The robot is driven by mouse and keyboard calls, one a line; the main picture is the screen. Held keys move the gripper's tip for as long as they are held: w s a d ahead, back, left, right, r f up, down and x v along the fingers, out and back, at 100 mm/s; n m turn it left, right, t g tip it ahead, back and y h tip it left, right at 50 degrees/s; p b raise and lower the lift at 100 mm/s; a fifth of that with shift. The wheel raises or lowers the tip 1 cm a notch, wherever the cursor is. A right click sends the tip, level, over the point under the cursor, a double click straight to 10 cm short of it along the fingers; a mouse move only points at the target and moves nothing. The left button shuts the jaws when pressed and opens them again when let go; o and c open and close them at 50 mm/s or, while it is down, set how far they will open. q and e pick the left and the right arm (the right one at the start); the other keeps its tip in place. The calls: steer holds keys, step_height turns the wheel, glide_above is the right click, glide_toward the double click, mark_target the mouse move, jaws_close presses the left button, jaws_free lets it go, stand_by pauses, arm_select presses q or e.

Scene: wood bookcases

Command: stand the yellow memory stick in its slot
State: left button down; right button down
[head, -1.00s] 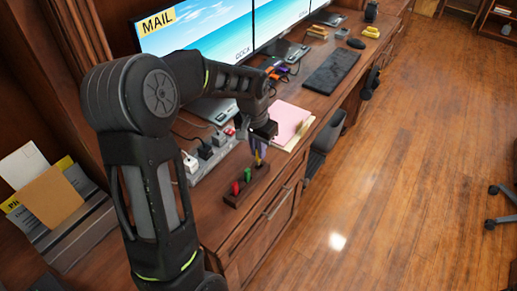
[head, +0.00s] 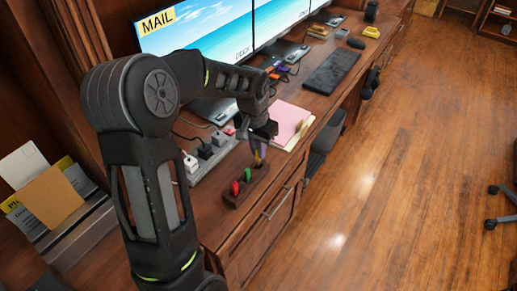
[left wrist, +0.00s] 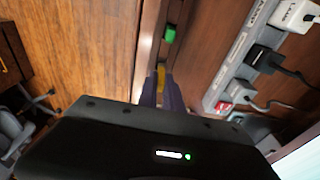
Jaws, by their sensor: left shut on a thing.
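My left gripper (head: 259,146) is shut on the yellow memory stick (head: 257,158) and points down. The stick is upright at the far end of the dark wooden holder (head: 252,186). Whether its lower end is inside a slot or just above it I cannot tell. A green stick (head: 247,174) and a red stick (head: 235,188) stand in the holder nearer to me. In the left wrist view the yellow stick (left wrist: 161,74) shows between the purple-looking fingers, in line with the green stick (left wrist: 170,33). My right gripper is not in view.
A grey power strip (head: 212,157) with plugs lies left of the holder. Pink paper (head: 289,122) lies beyond it. A keyboard (head: 332,71) is farther along the desk. A paper rack (head: 85,228) stands at the left. The desk's front edge is close right of the holder.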

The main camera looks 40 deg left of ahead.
mark_target(258, 164)
arm_select(q)
steer(key=shift+f+b, duration=1.25)
steer(key=shift+f, duration=0.45)
steer(key=c, duration=1.4)
jaws_free()
steer(key=shift+c, duration=0.2)
step_height(258, 164, up, 8)
steer(key=s, duration=0.1)
steer(key=shift+f, duration=0.1)
